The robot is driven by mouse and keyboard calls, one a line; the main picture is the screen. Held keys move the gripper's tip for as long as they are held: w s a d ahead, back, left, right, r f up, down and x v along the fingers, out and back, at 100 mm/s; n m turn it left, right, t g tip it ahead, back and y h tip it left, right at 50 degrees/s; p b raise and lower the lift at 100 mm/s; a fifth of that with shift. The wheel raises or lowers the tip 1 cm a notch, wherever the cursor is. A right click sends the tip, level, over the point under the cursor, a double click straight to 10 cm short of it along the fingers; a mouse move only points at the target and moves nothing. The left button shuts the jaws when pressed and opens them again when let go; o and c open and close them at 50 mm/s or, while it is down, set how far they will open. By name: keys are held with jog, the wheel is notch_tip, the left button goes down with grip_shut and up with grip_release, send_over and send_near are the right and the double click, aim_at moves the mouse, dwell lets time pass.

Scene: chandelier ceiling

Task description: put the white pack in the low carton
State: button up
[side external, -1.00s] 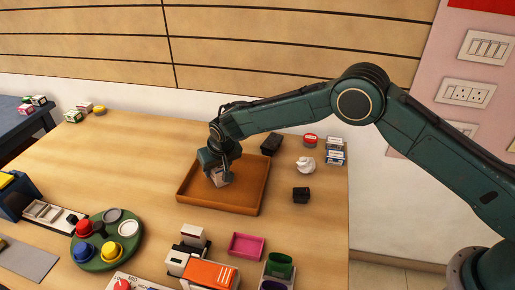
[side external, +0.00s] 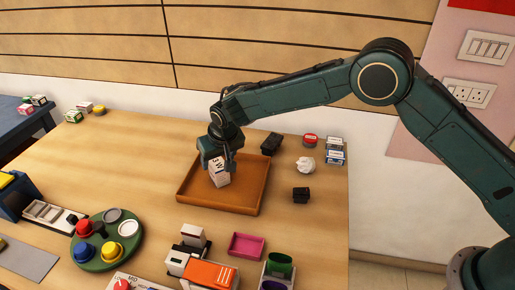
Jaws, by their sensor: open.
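The white pack (side external: 219,176), with dark print on its side, stands inside the low brown carton (side external: 238,205), toward its left back part. The carton is a shallow open tray on the wooden table. My gripper (side external: 217,158) is open, directly above the pack, with its fingers at the pack's upper part. The fingers hide the pack's top, and I cannot tell whether they touch it.
A black box (side external: 271,143), a crumpled white ball (side external: 307,165) and a small black block (side external: 301,195) lie right of the carton. A pink tray (side external: 246,246) stands in front. A green round tray (side external: 88,262) with several coloured pieces is at front left.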

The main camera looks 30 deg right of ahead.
jog(key=v, duration=0.7)
jog(key=shift+s+r, duration=0.1)
dwell(0.5)
jog(key=s+d+r, duration=1.6)
jog(key=d+r, duration=0.3)
jog(key=s+d, duration=0.4)
jog(key=s, duration=0.7)
jog(key=s+d+f+t, duration=0.1)
jog(key=s+d, duration=0.3)
jog(key=s, duration=0.8)
jog(key=shift+s+f, duration=0.25)
jog(key=shift+s, duration=0.05)
